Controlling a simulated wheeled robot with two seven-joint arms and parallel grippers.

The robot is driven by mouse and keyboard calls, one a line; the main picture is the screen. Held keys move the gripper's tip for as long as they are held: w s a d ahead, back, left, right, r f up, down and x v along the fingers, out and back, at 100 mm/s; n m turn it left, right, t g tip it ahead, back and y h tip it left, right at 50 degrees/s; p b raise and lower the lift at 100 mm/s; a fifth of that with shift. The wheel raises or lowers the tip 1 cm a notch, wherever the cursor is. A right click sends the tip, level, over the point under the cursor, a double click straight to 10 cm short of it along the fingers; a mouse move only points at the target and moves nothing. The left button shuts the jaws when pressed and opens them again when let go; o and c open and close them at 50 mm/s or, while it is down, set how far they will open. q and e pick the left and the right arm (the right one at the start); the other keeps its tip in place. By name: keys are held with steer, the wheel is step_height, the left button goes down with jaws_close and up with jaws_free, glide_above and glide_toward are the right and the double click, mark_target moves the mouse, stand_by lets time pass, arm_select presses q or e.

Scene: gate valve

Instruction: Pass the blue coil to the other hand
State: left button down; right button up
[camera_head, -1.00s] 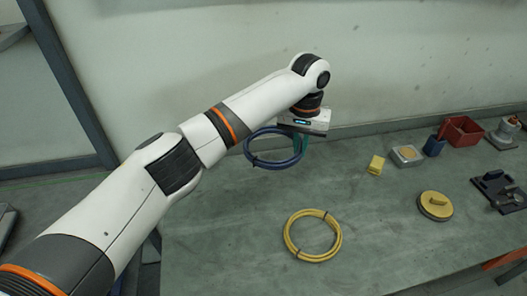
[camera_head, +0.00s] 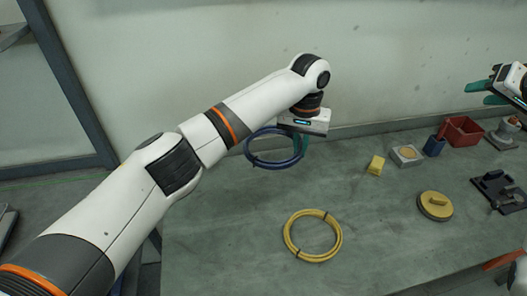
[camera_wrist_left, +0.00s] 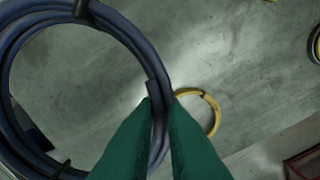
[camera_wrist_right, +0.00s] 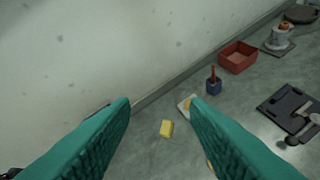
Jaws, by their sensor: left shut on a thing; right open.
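The blue coil (camera_head: 262,163) hangs in the air above the back of the bench in the head view. It also fills the left side of the left wrist view (camera_wrist_left: 18,60), with dark ties around it. My left gripper (camera_head: 301,144) is shut on the right side of the coil; its green fingers pinch the tube in the left wrist view (camera_wrist_left: 162,108). My right gripper (camera_head: 481,92) is at the right edge of the head view, well apart from the coil. Its green fingers are spread and empty in the right wrist view (camera_wrist_right: 157,108).
A yellow coil (camera_head: 289,236) lies on the bench (camera_head: 220,240). To the right are a yellow block (camera_head: 376,165), a white tray (camera_head: 407,156), a blue cup (camera_head: 433,147), a red bin (camera_head: 463,132), a round yellow-topped piece (camera_head: 435,206) and a black fixture (camera_head: 500,190). The wall stands behind.

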steer(key=a+f+n+g+y, duration=0.1)
steer(key=a+f+n, duration=0.1)
steer(key=a+f, duration=0.35)
steer(key=a+f+n+g+y, duration=0.1)
steer(key=a+f+n+g, duration=0.1)
steer(key=a, duration=0.7)
steer(key=n+t+y, duration=0.1)
steer(key=n+y, duration=0.1)
steer(key=n, duration=0.4)
glide_toward(248, 150)
steer(key=shift+t, duration=0.3)
steer(key=x, duration=1)
steer(key=shift+s+a+f, duration=0.15)
steer(key=shift+f, duration=0.15)
